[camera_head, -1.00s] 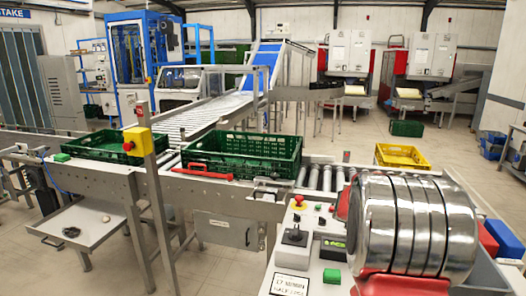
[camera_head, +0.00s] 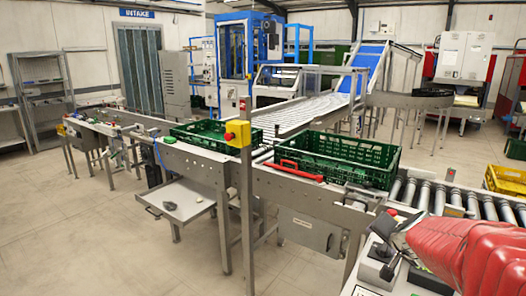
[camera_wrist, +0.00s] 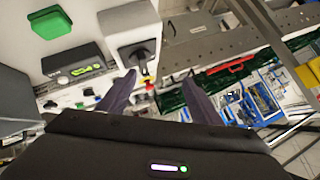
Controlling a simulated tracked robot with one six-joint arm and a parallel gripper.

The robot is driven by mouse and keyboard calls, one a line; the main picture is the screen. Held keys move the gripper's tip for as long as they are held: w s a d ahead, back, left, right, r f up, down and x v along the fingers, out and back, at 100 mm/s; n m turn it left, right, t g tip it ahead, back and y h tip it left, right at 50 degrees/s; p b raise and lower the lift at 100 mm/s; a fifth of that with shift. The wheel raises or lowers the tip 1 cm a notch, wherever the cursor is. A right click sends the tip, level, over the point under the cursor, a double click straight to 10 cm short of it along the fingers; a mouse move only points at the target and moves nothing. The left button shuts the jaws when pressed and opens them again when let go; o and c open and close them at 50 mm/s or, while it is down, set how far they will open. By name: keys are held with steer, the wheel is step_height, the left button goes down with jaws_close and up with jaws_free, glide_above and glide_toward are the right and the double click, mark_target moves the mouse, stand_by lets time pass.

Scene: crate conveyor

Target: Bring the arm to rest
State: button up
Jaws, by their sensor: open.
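My gripper (camera_wrist: 159,77) shows in the wrist view with its two dark fingers spread apart and nothing held between them. It is over the edge of a pale control panel (camera_wrist: 28,62), with the conveyor side beyond the fingertips. In the head view, a red part of my arm fills the lower right corner. A dark part in front of it hangs over the control panel there; the fingers cannot be made out clearly in that view.
A green crate (camera_head: 345,148) stands on the conveyor, with a red handle (camera_head: 301,171) in front. Another green crate (camera_head: 205,143) is to its left. A post with a yellow stop box (camera_head: 238,133) rises in front. A yellow crate (camera_head: 505,180) is at right. The left floor is clear.

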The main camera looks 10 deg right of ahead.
steer(key=s+a+f+n+g+y, duration=0.1)
steer(key=s+a+n+g+y, duration=0.15)
steer(key=s+a, duration=0.35)
steer(key=s+a+f+n+g+y, duration=0.1)
steer(key=s+a+f+n, duration=0.2)
steer(key=a, duration=0.5)
steer(key=s+a+r+n, duration=0.2)
steer(key=s+a, duration=0.2)
steer(key=s, duration=0.3)
steer(key=s+a+r+n, duration=0.1)
steer(key=s+a+n, duration=0.2)
steer(key=s+a, duration=0.2)
steer(key=s, duration=0.3)
steer(key=shift+a+r+n+g, duration=0.3)
steer(key=shift+r+n+g, duration=0.05)
steer(key=shift+r, duration=0.05)
steer(key=shift+s, duration=0.1)
